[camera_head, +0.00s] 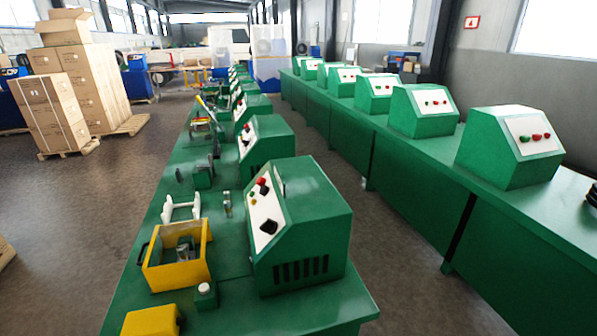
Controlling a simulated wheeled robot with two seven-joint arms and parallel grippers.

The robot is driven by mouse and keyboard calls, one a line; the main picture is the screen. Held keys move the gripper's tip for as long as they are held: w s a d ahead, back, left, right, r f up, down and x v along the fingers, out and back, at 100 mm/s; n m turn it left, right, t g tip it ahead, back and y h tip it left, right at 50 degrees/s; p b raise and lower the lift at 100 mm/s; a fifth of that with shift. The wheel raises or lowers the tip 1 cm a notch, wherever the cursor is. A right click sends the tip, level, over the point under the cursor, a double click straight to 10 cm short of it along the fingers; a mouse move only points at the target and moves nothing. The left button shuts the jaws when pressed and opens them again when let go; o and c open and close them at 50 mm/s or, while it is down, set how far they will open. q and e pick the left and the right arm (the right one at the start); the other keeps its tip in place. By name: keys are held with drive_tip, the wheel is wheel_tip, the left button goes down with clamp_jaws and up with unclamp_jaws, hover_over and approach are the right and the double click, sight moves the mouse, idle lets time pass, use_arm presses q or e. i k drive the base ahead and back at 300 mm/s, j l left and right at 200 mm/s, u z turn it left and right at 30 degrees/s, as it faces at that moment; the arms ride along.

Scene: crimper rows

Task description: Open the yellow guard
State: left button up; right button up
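The yellow guard (178,278) is a box-like frame on the near left part of the green bench. A black handle (143,254) sits on its left side. A grey metal piece shows inside the frame through its top. I cannot tell from this view whether the guard is shut or open. Neither of my grippers shows clearly in the head view.
A green control box (315,225) stands right of the guard. A white-topped button box (205,290) and a yellow block (150,321) are in front of it. A white bracket (181,210) is behind. Open floor lies left; a dark unidentified piece shows at the right edge.

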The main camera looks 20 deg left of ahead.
sight(184, 274)
drive_tip(key=k+j+u, duration=0.2)
drive_tip(key=j, duration=0.3)
drive_tip(key=k+j+u, duration=0.15)
drive_tip(key=j, duration=0.4)
drive_tip(key=k+j+u, duration=0.2)
drive_tip(key=j, duration=0.35)
drive_tip(key=j+u, duration=0.15)
drive_tip(key=j, duration=0.4)
